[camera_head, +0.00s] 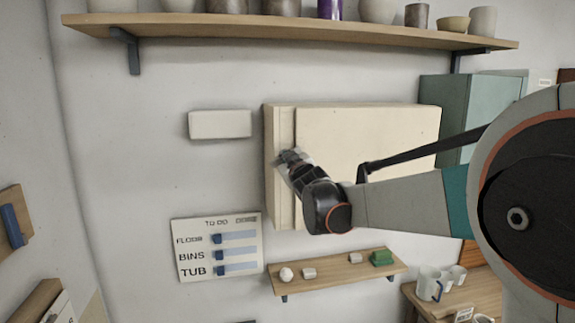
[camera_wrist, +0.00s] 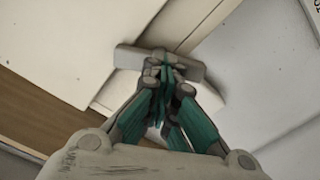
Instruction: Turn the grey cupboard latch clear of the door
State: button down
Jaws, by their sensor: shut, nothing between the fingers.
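The cream cupboard (camera_head: 283,205) hangs on the wall, its door (camera_head: 365,145) a broad flat panel that looks shut. The grey latch (camera_wrist: 127,57) is a bar in the wrist view, lying across the seam beside the door panel (camera_wrist: 90,35). My gripper (camera_wrist: 163,62) is shut and empty, its teal fingertips at the middle of the bar and covering part of it. I cannot tell whether they touch it. In the head view my gripper (camera_head: 288,157) is at the cupboard's left strip and hides the latch there.
A long shelf of pots (camera_head: 300,28) runs above the cupboard. A small shelf (camera_head: 335,272) with a green block is below. A white box (camera_head: 220,124) and a to-do board (camera_head: 217,246) are on the wall to the left. A teal cabinet (camera_head: 445,95) stands at right.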

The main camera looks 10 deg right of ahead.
jog(key=n+b, duration=0.2)
jog(key=n, duration=0.4)
jog(key=n+b, duration=0.2)
jog(key=n, duration=0.4)
jog(key=shift+w+d+r+n, duration=0.1)
jog(key=shift+w+n, duration=0.05)
jog(key=shift+n, duration=0.15)
jog(key=shift+b, duration=0.3)
jog(key=c, duration=1.6)
grip_release()
jog(key=o, duration=1.6)
jog(key=shift+w+d+f, duration=0.35)
jog(key=shift+w+f, duration=0.05)
jog(key=shift+w, duration=0.2)
jog(key=s, duration=1.2)
jog(key=shift+s+a, duration=0.3)
jog(key=shift+s, duration=0.1)
jog(key=shift+r, duration=0.1)
